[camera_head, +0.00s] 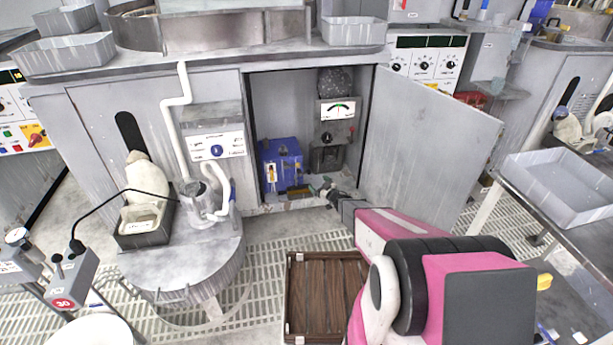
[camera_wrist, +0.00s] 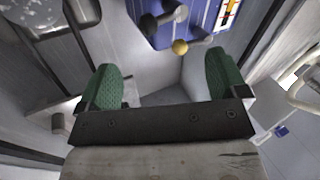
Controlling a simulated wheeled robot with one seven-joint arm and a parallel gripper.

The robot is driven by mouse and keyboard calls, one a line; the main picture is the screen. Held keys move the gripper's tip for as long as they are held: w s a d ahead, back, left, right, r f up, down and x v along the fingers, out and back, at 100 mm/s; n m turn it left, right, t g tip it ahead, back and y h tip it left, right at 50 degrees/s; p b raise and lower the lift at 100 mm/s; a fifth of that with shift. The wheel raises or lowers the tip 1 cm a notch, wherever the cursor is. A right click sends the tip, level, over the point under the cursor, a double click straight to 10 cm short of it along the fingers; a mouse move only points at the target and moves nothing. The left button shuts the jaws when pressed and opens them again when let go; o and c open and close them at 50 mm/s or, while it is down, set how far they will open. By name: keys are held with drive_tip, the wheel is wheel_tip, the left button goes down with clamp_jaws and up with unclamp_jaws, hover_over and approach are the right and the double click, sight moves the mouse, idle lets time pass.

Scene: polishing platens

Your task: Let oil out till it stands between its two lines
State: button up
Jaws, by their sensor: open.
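A blue tank (camera_head: 284,160) stands inside the open cabinet, with a narrow white-and-yellow gauge strip (camera_head: 270,174) on its front. The oil level and its two lines are too small to read. My gripper (camera_head: 324,186) is at the cabinet's bottom opening, just right of the tank. In the wrist view my gripper (camera_wrist: 162,68) is open, its green pads wide apart with nothing between them. The blue tank (camera_wrist: 202,22) shows beyond the pads, with the gauge strip (camera_wrist: 228,14) cut off at the top. A dark knob (camera_wrist: 149,25) and a brass ball-ended fitting (camera_wrist: 180,47) stick out from it.
The cabinet door (camera_head: 425,140) stands open to the right, close beside my arm. A shallow dark tray (camera_head: 297,190) lies below the tank. A brown wooden crate (camera_head: 325,290) sits on the floor grating in front.

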sight(305, 173)
drive_tip(key=shift+w+f+n+y, duration=0.1)
drive_tip(key=shift+n+y, duration=0.2)
drive_tip(key=x, duration=1)
drive_tip(key=shift+w, duration=0.25)
drive_tip(key=shift+a+f, duration=0.1)
drive_tip(key=shift+a, duration=0.05)
drive_tip(key=shift+c, duration=0.3)
drive_tip(key=c, duration=0.8)
